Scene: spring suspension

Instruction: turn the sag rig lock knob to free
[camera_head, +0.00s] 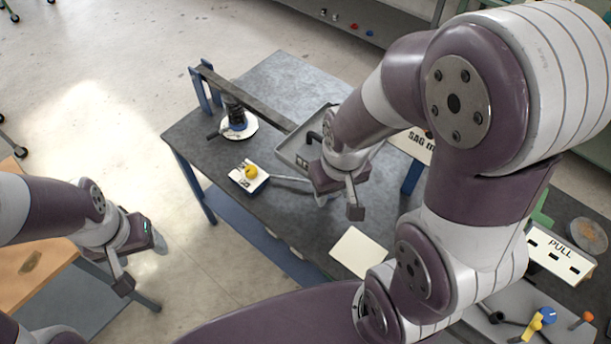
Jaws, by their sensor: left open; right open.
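A small yellow knob (251,171) sits on a white-topped blue block with dark markings (241,183), too small to read, on the dark grey table (283,75). I take it for the lock knob; its setting cannot be told. A long bar (246,97) runs over the table from blue posts to behind my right arm. My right gripper (339,203) is open and empty, above the table to the right of the knob. My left gripper (141,264) is open and empty, left of the table, well apart from the knob.
A round white-based device (239,131) stands under the bar. A grey tray (290,156) lies behind my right gripper. A pale card (358,252) lies at the front edge. A "SAG" sign (412,144) is partly hidden by my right arm. A wooden table (33,262) is at left.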

